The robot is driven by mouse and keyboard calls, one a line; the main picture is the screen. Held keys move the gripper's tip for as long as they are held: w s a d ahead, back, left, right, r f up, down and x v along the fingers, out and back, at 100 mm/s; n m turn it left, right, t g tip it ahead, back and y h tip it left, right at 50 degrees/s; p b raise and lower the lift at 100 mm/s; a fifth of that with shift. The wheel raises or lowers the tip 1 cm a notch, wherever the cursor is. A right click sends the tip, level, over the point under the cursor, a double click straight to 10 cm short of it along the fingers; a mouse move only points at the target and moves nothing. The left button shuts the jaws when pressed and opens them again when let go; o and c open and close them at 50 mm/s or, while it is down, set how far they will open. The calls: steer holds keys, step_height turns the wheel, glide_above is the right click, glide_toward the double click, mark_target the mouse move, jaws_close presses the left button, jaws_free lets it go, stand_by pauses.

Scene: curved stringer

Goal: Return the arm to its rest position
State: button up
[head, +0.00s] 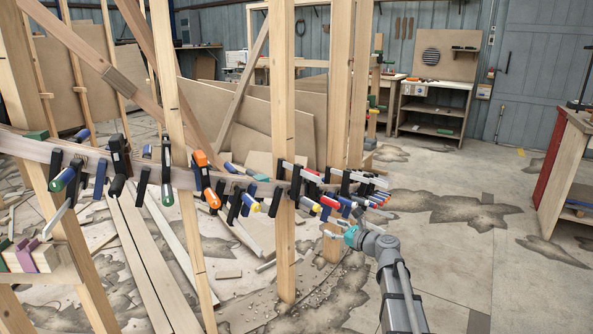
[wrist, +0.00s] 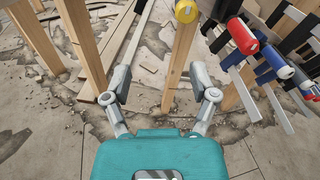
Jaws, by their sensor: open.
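My gripper (wrist: 165,95) is open and empty in the wrist view, its two grey fingers spread apart over the floor. In the head view my gripper (head: 335,234) is at the end of my grey arm, right of centre, just below the right end of the curved stringer (head: 147,172). Many clamps sit along the stringer. Clamps with red, blue and yellow ends (head: 335,200) are close above my gripper. In the wrist view a red-ended clamp (wrist: 243,36) and a blue-ended clamp (wrist: 270,58) are to the right of the fingers.
A wooden post (head: 284,130) stands just left of my gripper. Long boards (head: 150,265) lie on the floor at left. A workbench (head: 565,165) stands at the right edge, another (head: 433,105) at the back. The floor right of my arm is mostly clear.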

steer(key=s+a+f+n+g+h, duration=0.1)
steer(key=s+a+f+n+g, duration=0.15)
steer(key=s+n, duration=0.2)
steer(key=s+a+f+n+g+h+p, duration=0.1)
steer(key=s+f+n+g, duration=0.2)
steer(key=s+f+n, duration=0.15)
steer(key=s+a+f+n+g+h, duration=0.1)
steer(key=s+a+f+n+g, duration=0.1)
steer(key=s+f+n, duration=0.3)
steer(key=s+d+f+n+g+h+p, duration=0.1)
steer(key=s+d+n+g+h, duration=0.25)
steer(key=s+n, duration=0.3)
steer(key=s+d+f+n+g+h+p, duration=0.1)
steer(key=s+d+n+g+h, duration=0.15)
steer(key=s+n+h, duration=0.45)
step_height(320, 180, up, 38)
steer(key=m+y+p, duration=0.1)
steer(key=y+p, duration=0.1)
steer(key=p, duration=3.5)
steer(key=shift+s+f+t, duration=0.15)
steer(key=shift+f+t, duration=0.05)
steer(key=shift+t, duration=0.15)
steer(key=shift+d+m, duration=0.1)
steer(key=shift+m, duration=0.15)
